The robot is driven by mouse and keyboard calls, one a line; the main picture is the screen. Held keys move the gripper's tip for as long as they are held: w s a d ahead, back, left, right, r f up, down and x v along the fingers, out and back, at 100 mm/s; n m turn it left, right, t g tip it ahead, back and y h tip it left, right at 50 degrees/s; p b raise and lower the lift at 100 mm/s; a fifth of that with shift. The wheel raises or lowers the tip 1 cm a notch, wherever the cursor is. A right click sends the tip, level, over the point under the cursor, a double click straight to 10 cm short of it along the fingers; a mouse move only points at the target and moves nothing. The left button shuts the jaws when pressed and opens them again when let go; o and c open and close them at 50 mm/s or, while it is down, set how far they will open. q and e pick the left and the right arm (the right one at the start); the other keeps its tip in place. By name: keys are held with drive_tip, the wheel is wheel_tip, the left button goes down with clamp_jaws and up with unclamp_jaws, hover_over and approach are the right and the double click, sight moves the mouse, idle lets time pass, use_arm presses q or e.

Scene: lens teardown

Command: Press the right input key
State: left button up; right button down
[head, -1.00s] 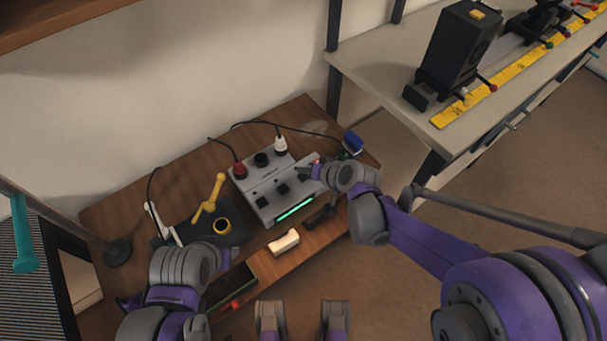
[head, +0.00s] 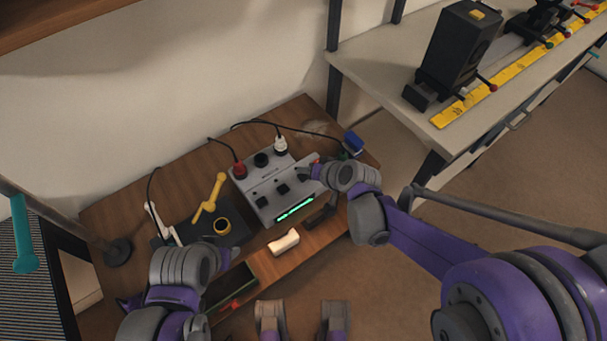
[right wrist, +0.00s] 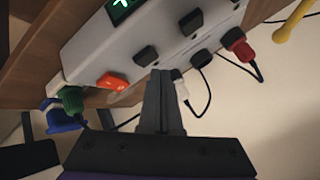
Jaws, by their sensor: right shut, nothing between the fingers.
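The grey control box (head: 268,172) stands on the wooden desk, with a lit green display (head: 295,208) on its front edge. Black keys sit in a row on its sloping face. The right key (right wrist: 146,55), the one nearest the orange switch (right wrist: 112,80), shows clearly in the right wrist view. The middle key (right wrist: 192,22) lies farther along. My right gripper (right wrist: 160,73) is shut and empty, its fingertips close beside the right key. I cannot tell whether they touch it. My left arm (head: 180,268) is low at the left; its fingers are not clearly visible.
Red (head: 240,170) and white (head: 280,144) plugs with cables stand at the box's back. A green plug (right wrist: 72,98) and blue object (head: 353,143) are at its right. A white block (head: 284,242) and green-edged tray (head: 245,276) lie in front. A yellow-handled tool (head: 210,198) lies left.

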drive_tip(key=shift+f+b, duration=0.35)
drive_tip(key=shift+f, duration=0.15)
drive_tip(key=shift+f+b, duration=0.3)
drive_tip(key=shift+f, duration=0.1)
idle(0.5)
drive_tip(key=shift+r, duration=0.1)
drive_tip(key=shift+r+p, duration=0.6)
drive_tip(key=shift+r, duration=0.2)
drive_tip(key=shift+r+p, duration=1.9)
drive_tip(key=shift+r, duration=0.65)
drive_tip(key=shift+f, duration=0.1)
